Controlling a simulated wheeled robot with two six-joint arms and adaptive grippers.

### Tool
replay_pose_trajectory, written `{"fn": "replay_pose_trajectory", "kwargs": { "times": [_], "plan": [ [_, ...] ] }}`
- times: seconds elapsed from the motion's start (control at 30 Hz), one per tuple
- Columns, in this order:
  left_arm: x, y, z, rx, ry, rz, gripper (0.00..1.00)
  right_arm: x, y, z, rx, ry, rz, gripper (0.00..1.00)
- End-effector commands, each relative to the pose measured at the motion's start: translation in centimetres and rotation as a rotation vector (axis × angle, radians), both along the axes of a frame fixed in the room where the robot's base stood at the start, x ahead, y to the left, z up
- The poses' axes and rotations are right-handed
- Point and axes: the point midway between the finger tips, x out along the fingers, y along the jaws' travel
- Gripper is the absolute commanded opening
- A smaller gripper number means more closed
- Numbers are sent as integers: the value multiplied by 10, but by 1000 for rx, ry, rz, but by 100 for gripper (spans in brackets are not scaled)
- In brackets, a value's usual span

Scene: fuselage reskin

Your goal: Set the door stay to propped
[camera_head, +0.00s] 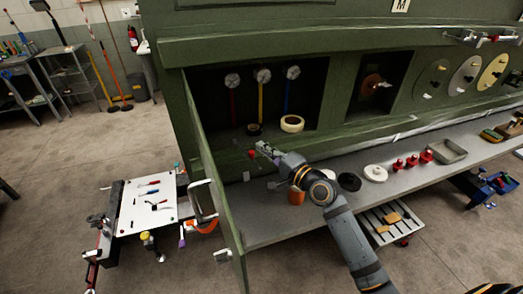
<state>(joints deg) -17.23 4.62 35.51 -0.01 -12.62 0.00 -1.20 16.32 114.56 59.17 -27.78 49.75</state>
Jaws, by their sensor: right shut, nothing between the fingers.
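A green door (212,185) stands swung open at the left of the opening in the green fuselage. It has a pale handle (201,183) on its outer side. My right gripper (262,149) is shut and empty, in front of the lower sill of the opening. A small red part (252,154) shows just left of its fingertips; I cannot tell whether they touch, or whether this is the door stay. The stay's setting cannot be made out. My left gripper is not in view.
A tool cart (148,205) stands left of the door.

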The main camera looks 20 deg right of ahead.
Motion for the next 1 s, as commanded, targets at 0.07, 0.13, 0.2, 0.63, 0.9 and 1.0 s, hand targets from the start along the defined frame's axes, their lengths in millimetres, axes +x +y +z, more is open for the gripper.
{"fn": "replay_pose_trajectory", "kwargs": {
  "times": [0.07, 0.13, 0.2, 0.63, 0.9, 1.0],
  "plan": [
    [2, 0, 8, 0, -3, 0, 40, -7, 7, 3, 4, 0, 0, 0],
    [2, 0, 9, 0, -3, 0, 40, -11, 11, 2, 3, -2, 0, 0],
    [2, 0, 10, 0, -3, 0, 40, -13, 13, 2, 2, -2, 0, 0],
    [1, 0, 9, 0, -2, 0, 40, -14, 14, 0, 0, -2, -1, 0],
    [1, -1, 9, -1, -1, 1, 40, -15, 13, 0, 0, -2, -1, 0],
    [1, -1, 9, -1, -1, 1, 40, -15, 13, 0, 0, -2, -1, 0]
  ]
}}
